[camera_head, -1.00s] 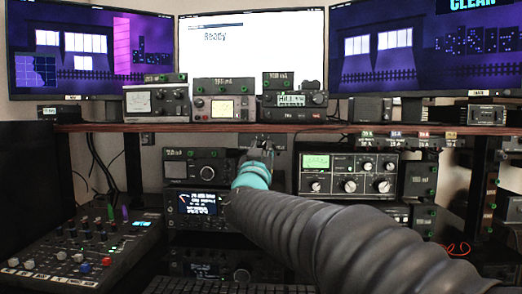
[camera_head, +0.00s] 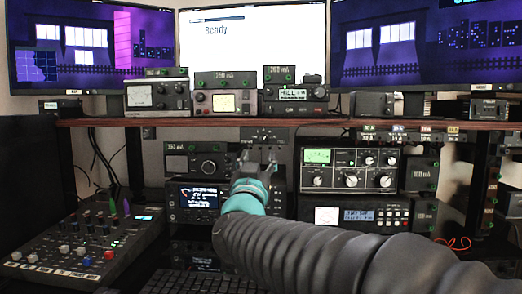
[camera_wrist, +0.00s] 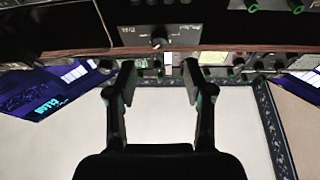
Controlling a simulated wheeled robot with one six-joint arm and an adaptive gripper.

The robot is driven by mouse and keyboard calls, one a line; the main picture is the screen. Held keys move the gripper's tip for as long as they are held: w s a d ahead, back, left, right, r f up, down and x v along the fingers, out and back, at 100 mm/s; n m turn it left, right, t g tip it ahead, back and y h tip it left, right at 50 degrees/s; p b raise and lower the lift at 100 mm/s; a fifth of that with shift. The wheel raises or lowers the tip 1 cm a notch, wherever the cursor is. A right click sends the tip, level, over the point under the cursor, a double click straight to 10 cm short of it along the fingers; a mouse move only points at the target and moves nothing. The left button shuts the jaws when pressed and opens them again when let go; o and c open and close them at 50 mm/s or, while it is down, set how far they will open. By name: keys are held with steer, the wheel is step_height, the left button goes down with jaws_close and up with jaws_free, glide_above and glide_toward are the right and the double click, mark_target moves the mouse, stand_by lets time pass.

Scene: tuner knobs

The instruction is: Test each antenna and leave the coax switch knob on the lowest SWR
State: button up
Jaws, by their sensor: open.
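The small dark panel (camera_head: 263,135) with a knob hangs under the shelf, above my gripper; I take it for the coax switch. In the wrist view its knob (camera_wrist: 159,40) and some small labels show, but I cannot read them. My gripper (camera_head: 260,158) is open and empty, just below the panel in the head view. In the wrist view its two fingers (camera_wrist: 157,78) are spread apart, with the knob beyond their tips and not between them. A meter (camera_head: 327,216) and a green-lit display (camera_head: 317,156) show at right; their readings are too small to tell.
The wooden shelf (camera_head: 350,123) runs above the panel. Radios (camera_head: 190,196) stand left of my gripper and a tuner with several knobs (camera_head: 350,180) stands right. A mixer (camera_head: 80,245) and a keyboard (camera_head: 185,285) lie in front. Three monitors stand behind the shelf.

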steer(key=shift+v, duration=2)
jaws_close()
